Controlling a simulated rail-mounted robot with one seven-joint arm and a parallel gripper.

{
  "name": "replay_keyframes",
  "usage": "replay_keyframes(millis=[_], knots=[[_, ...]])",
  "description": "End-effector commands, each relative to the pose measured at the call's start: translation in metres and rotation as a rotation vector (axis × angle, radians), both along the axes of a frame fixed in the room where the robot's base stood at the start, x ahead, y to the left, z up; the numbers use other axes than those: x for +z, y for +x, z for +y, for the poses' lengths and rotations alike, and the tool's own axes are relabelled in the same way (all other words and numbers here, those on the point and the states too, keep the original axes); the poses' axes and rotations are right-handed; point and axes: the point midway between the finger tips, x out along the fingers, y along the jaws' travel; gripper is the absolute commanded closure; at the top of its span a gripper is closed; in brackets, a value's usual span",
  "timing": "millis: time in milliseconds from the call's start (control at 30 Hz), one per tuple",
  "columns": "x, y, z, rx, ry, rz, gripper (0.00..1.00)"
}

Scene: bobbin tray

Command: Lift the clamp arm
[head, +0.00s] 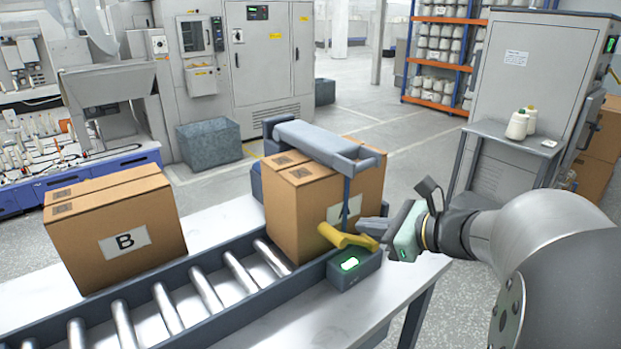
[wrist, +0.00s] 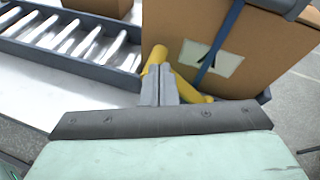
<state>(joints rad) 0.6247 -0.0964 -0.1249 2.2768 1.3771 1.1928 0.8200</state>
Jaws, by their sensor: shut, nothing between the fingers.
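The clamp arm (head: 318,141) is a grey-blue bar lying across the top of box A (head: 290,215), a brown carton with a white label. Its end shows at the top right of the wrist view (wrist: 282,6). A blue strap or rod (head: 346,190) runs down the box front from it. A yellow handle (head: 345,238) sits low at the box, by a small grey block with a lit green-white lamp (head: 350,264). My gripper (head: 366,226) is shut and empty beside the handle. In the wrist view its fingers (wrist: 158,76) overlap the handle (wrist: 155,56); contact is unclear.
A small grey side table with thread cones (head: 517,124) and a grey cabinet (head: 535,75) stand to the right. The floor behind is mostly clear.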

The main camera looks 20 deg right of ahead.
Motion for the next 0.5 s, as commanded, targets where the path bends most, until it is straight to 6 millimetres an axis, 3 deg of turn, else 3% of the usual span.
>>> replay_keyframes(millis=[33, 100, 200, 300, 500], knots=[[-0.002, 0.005, -0.022, -0.079, 0.074, -0.018, 1.0], [0.006, 0.01, -0.045, -0.165, 0.165, -0.043, 1.0], [0.014, 0.012, -0.067, -0.239, 0.247, -0.073, 1.0], [0.019, 0.013, -0.076, -0.27, 0.284, -0.087, 1.0], [0.021, 0.013, -0.077, -0.273, 0.289, -0.089, 1.0]])
